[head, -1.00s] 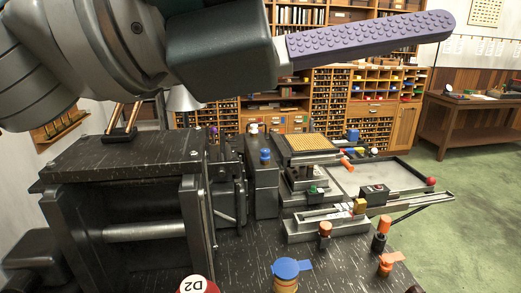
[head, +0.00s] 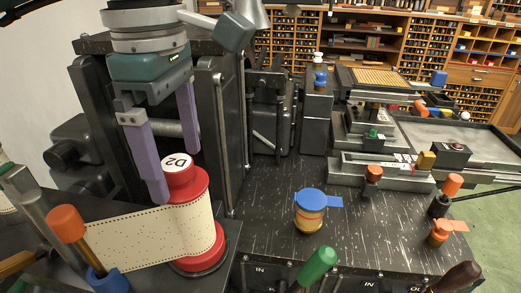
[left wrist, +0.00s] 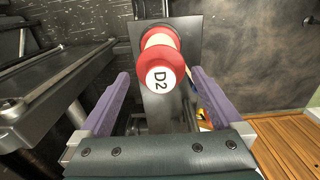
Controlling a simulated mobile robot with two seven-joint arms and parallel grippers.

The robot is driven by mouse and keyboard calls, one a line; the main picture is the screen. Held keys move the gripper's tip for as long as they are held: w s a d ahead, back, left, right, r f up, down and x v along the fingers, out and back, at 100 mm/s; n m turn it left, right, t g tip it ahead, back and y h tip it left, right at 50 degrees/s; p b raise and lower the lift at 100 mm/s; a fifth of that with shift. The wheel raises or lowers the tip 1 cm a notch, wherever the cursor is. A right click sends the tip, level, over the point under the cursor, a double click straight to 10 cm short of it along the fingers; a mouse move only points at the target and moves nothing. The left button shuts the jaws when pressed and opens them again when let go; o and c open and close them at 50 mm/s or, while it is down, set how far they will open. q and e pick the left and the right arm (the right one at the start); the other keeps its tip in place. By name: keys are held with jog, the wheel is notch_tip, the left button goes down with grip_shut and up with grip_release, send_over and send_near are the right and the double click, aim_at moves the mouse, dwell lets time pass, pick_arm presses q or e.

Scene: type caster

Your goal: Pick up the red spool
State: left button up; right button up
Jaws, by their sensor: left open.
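The red spool (head: 185,185) stands upright on a red round base at the left front of the machine. It has a white top label reading "D2", and a cream punched paper strip (head: 150,235) wraps round it and runs to the left. In the left wrist view the spool (left wrist: 163,68) shows beyond the fingertips, roughly centred between the open fingers (left wrist: 155,90). Nothing is in the jaws. My right gripper is not in view.
A blue-capped container (head: 310,208) stands on the black table to the right. Orange-topped pegs (head: 450,187), a green handle (head: 318,265) and an orange-topped rod (head: 67,225) stand near the front. A dark machine frame (head: 215,120) rises behind the spool.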

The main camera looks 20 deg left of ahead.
aim_at(182, 187)
pick_arm(q)
jog(key=shift+f+p, duration=0.35)
jog(key=shift+f, duration=0.1)
notch_tip(182, 187, down, 4)
jog(key=shift+r+p, duration=0.1)
jog(key=shift+p, duration=0.55)
jog(key=shift+f, duration=0.3)
jog(key=shift+c, duration=0.4)
grip_shut()
